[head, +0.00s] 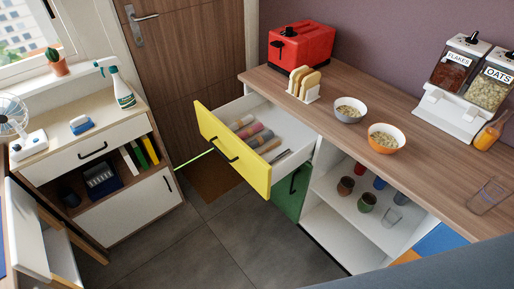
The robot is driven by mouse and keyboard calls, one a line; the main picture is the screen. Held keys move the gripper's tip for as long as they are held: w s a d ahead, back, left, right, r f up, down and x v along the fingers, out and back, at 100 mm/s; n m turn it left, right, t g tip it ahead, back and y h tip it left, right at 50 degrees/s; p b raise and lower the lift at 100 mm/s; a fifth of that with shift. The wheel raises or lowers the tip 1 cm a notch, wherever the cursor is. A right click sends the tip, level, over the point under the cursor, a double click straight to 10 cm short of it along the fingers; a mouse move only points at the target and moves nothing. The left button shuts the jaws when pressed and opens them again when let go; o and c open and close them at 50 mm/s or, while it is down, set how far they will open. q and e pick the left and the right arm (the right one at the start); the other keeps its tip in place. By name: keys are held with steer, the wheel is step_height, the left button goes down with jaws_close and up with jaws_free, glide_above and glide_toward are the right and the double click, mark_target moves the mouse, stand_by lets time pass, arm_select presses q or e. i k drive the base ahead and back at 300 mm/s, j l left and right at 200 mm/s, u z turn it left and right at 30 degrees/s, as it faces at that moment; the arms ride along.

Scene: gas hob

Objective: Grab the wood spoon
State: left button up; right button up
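I cannot make out a wood spoon for certain in the head view. The open drawer with a yellow front (232,150) holds several rolled or stick-like items (258,139), tan, pink and dark. They are too small to tell whether one is a wooden spoon. Neither of my grippers is in view.
The wooden counter (330,78) carries a red toaster (302,44), toast in a rack (304,82), a grey bowl (350,110), an orange bowl (385,138), dispensers (468,80) and a glass (487,196). Open shelves (345,214) hold cups. Tiled floor (215,245) lies clear.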

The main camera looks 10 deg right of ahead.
mark_target(277, 143)
steer(key=i+j+z, duration=0.2)
steer(key=i+z, duration=0.2)
steer(key=i+j+z, duration=0.4)
